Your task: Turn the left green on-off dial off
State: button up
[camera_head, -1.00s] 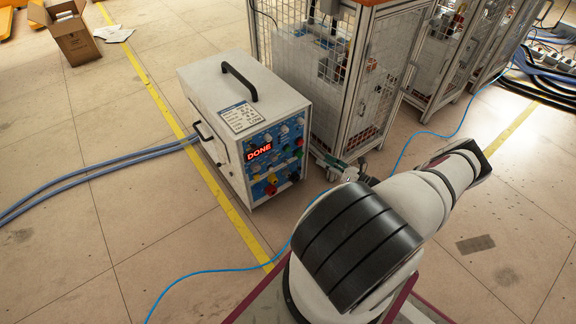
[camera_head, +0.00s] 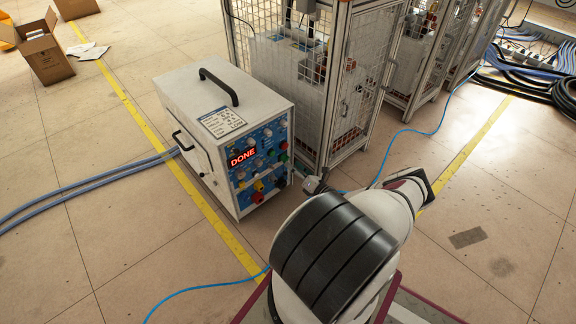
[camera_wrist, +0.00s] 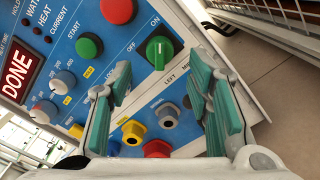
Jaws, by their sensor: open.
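The heater box (camera_head: 195,100) stands on the floor with its blue control panel (camera_head: 252,150) facing front right; its display reads DONE. In the wrist view the green on-off dial (camera_wrist: 159,50) sits at the panel's right, between the ON and OFF labels. Its grip bar stands about upright in the picture, its upper end toward ON. My gripper (camera_wrist: 157,66) is open and empty, one finger on each side below the dial, and the dial shows in the gap. I cannot tell any contact. In the head view my gripper (camera_head: 316,184) is small, just right of the panel.
A round green START button (camera_wrist: 88,46) and a red button (camera_wrist: 117,10) lie left of the dial. Several coloured sockets, including a yellow one (camera_wrist: 133,131), sit below. A mesh cage (camera_head: 340,100) stands close behind the box. A blue cable (camera_head: 205,287) crosses the floor.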

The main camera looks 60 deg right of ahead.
aim_at(285, 159)
jog(key=shift+b+x, duration=0.45)
jog(key=shift+x, duration=1.45)
jog(key=shift+c, duration=0.6)
grip_shut()
